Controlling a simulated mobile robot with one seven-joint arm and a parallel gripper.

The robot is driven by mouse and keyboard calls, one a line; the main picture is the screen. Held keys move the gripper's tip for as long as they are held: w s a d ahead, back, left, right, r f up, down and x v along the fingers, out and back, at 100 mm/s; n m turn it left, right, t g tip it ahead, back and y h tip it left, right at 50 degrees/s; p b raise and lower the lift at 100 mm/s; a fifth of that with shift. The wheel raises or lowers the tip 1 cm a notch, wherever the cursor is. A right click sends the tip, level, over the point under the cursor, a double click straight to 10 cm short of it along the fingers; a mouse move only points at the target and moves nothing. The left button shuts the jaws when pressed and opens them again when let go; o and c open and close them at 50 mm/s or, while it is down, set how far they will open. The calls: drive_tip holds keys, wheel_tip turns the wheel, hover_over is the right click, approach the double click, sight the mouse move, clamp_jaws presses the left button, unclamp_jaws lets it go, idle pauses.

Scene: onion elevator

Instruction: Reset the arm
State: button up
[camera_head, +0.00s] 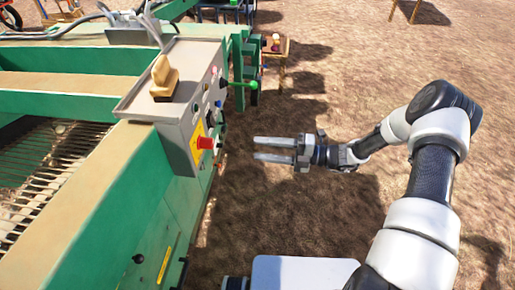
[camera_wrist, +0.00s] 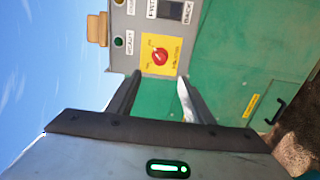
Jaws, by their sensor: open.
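My gripper (camera_head: 273,149) is open and empty in the head view, its two fingers pointing left toward the machine. It is held over bare soil, apart from the grey control box (camera_head: 186,122). A red knob (camera_head: 205,143) stands out from the box, left of my fingertips. In the wrist view my gripper (camera_wrist: 163,92) shows with its fingers spread. The red knob (camera_wrist: 160,56) on its yellow plate appears just beyond the fingers, with a gap between. My arm reaches in from the lower right of the head view.
A tan object (camera_head: 163,77) sits on top of the box. The green machine (camera_head: 120,200) fills the left side. A small wooden table (camera_head: 275,48) stands behind. Open soil (camera_head: 340,90) lies to the right.

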idle(0.4)
drive_tip(key=s+d+r+m+t+h+p, duration=0.1)
drive_tip(key=s+d+r+m+h+p, duration=0.1)
drive_tip(key=s+d+r+m+h, duration=0.3)
drive_tip(key=s+d+r+m+t+h+p, duration=0.1)
drive_tip(key=s+d+r+m+h+p, duration=0.2)
drive_tip(key=s+r+m, duration=0.7)
drive_tip(key=s+d+r+m+t+h+p, duration=0.2)
drive_tip(key=s+d+r+m+h, duration=0.5)
drive_tip(key=r+m, duration=1.2)
wheel_tip(320, 180, up, 3)
drive_tip(key=s+h+p, duration=0.1)
drive_tip(key=h, duration=0.2)
drive_tip(key=shift+s+d+m, duration=0.25)
drive_tip(key=shift+s+m, duration=0.1)
drive_tip(key=shift+m, duration=0.05)
